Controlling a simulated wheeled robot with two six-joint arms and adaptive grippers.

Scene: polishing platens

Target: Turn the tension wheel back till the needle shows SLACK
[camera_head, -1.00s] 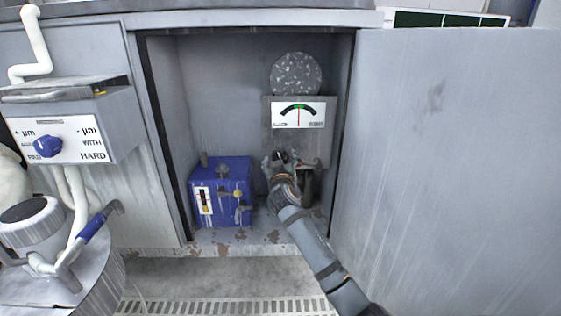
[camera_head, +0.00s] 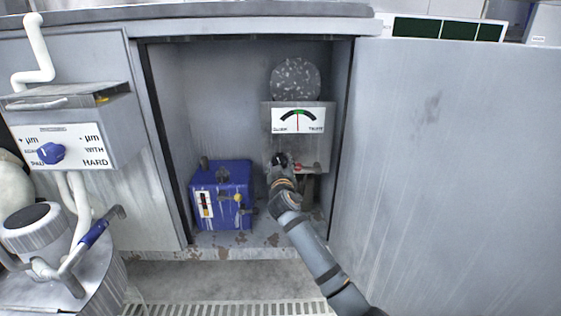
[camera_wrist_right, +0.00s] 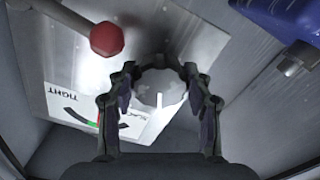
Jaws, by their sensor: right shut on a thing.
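The grey tension unit stands inside the open cabinet. Its white dial (camera_head: 298,119) has a dark arc with a green middle; the needle stands near the middle, close to upright, between the SLACK and TIGHT ends. My right gripper (camera_head: 279,161) is at the unit's front below the dial. In the right wrist view the gripper (camera_wrist_right: 160,98) is closed around the pale faceted tension wheel (camera_wrist_right: 160,82), one finger on each side. The dial (camera_wrist_right: 75,112) shows there partly, behind a finger. The gripper mostly hides the wheel in the head view. My left gripper is not seen.
A red ball-ended lever (camera_wrist_right: 106,39) is close beside the wheel. A blue box (camera_head: 222,195) with small levers stands left of my gripper. A speckled disc (camera_head: 295,79) is above the dial. The cabinet door (camera_head: 445,170) stands open at the right.

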